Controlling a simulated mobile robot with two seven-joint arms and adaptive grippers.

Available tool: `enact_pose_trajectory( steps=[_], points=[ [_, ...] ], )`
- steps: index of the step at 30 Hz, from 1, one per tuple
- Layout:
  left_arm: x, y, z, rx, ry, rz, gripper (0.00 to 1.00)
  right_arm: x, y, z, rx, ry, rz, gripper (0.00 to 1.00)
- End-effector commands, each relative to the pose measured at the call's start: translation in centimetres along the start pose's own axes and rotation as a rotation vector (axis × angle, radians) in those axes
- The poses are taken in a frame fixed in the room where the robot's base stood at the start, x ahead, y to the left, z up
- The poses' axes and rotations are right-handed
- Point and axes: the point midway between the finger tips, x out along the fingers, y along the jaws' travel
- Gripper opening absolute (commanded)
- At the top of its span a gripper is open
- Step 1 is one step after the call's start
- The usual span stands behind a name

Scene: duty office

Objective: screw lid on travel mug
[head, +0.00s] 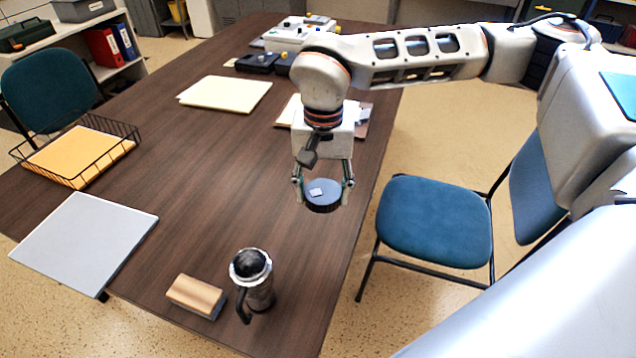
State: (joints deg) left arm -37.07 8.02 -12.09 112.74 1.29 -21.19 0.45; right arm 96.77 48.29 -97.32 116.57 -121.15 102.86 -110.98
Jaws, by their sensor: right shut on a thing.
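The travel mug (259,293) stands upright near the front end of the dark table. It has a metallic body, a dark handle on its left side and a black round top with a bright rim. My right gripper (323,190) is shut on a round dark lid (322,204) with a small light patch on its top. It holds the lid above the table near the right edge, behind and to the right of the mug, apart from it. My left gripper is not in view.
Papers (225,94) lie farther back. A blue chair (434,220) stands right of the table (215,190). The middle is clear.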

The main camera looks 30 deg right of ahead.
Motion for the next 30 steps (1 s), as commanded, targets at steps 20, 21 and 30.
enact_pose_trajectory(
  steps=[20, 21, 30],
  points=[
    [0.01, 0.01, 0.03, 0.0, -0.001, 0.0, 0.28, 1.09, 0.38, -0.18, -0.58, -0.001, -0.002, 0.32],
    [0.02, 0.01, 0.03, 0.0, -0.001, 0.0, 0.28, 1.09, 0.38, -0.18, -0.58, -0.001, -0.002, 0.32],
    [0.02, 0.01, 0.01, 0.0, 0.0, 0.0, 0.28, 1.09, 0.38, -0.18, -0.578, -0.001, -0.002, 0.32]
  ],
)
